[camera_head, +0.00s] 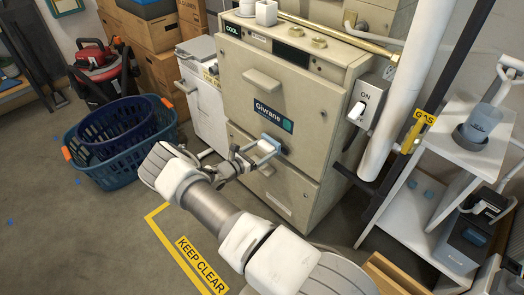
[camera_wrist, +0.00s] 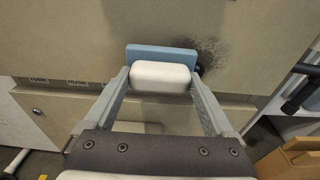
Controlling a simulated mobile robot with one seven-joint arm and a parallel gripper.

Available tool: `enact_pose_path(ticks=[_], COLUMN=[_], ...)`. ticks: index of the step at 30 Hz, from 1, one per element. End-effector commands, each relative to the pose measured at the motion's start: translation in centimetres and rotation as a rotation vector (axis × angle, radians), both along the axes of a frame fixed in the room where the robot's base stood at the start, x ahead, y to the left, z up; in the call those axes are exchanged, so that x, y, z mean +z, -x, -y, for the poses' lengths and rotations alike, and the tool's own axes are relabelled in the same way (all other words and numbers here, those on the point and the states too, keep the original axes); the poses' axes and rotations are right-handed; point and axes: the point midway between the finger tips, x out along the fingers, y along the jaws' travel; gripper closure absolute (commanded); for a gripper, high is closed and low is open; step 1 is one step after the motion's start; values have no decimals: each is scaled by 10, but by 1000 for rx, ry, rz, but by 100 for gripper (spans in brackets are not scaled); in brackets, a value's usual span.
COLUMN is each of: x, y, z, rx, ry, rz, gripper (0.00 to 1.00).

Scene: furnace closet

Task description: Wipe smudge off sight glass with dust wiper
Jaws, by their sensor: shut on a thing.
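My gripper (camera_wrist: 160,84) is shut on the dust wiper, gripping its white block (camera_wrist: 165,76) between both fingers. The wiper's blue pad (camera_wrist: 148,54) is at the front of the block, against or very close to the beige furnace front; I cannot tell if it touches. A dark speckled smudge (camera_wrist: 209,48) shows just right of the pad and above it. A dark round edge (camera_wrist: 199,70), perhaps the sight glass, peeks out right of the block; the rest is hidden. In the head view my gripper (camera_head: 256,154) is at the furnace (camera_head: 292,92), below its name label.
A switch box (camera_head: 364,107), a white pipe (camera_head: 398,90) and a white shelf (camera_head: 480,145) stand right of the furnace. Blue baskets (camera_head: 122,150) and a red machine (camera_head: 98,65) are at the left. Yellow "KEEP CLEAR" floor marking (camera_head: 200,264) lies in front.

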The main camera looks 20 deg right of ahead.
Motion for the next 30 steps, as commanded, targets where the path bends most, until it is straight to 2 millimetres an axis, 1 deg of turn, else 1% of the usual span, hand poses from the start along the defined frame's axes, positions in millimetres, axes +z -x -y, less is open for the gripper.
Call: enact_pose_path(ticks=[20, 23, 30], x=[1, 2, 3], y=[-3, 2, 22], z=[12, 13, 19], rx=[0, 0, 1], ry=[1, 2, 2], rz=[0, -2, -3], gripper=[55, 55, 55])
